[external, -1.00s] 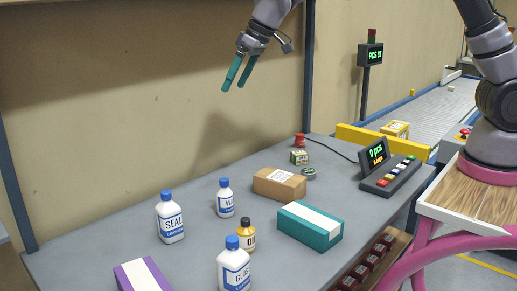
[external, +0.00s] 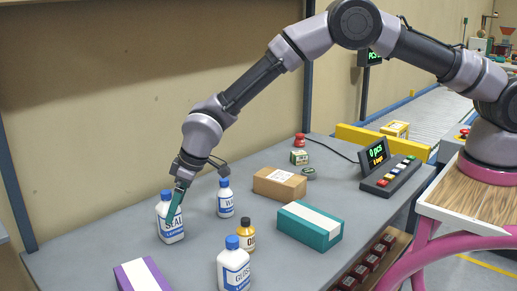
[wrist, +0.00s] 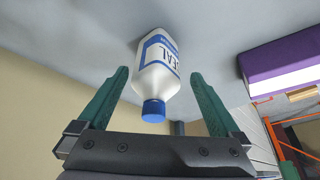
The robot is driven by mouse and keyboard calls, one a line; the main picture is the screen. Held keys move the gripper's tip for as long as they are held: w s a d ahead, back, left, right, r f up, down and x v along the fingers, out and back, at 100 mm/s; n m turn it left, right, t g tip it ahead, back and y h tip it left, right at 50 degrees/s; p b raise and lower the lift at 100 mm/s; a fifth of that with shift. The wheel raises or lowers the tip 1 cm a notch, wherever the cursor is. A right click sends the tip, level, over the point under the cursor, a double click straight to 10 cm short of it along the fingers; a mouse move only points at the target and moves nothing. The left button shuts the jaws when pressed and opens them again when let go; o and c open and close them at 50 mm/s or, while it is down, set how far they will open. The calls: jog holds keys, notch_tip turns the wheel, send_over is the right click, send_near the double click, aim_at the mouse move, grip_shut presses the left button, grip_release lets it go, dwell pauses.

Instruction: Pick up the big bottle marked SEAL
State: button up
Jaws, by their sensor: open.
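The big SEAL bottle (external: 167,229), white with a blue cap and a blue and white label, stands upright at the left rear of the grey table. It also shows in the wrist view (wrist: 156,72), between and ahead of the two green fingers. My gripper (external: 172,220) is at the bottle, and one finger covers part of its label in the external view. In the wrist view my gripper (wrist: 157,85) is open, with a gap between the bottle and each finger.
A smaller white bottle (external: 225,200) stands to the right of SEAL. An amber bottle (external: 247,238), the GLOSS bottle (external: 233,270) and a purple box (external: 143,277) are nearer the front. A teal box (external: 310,228) and a cardboard box (external: 279,186) lie farther right.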

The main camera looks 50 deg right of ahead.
jog(key=shift+w+x, duration=0.2)
jog(key=shift+x, duration=1.15)
jog(key=shift+w+x, duration=0.15)
jog(key=shift+x, duration=1.25)
jog(key=shift+r, duration=0.25)
jog(key=c, duration=1.5)
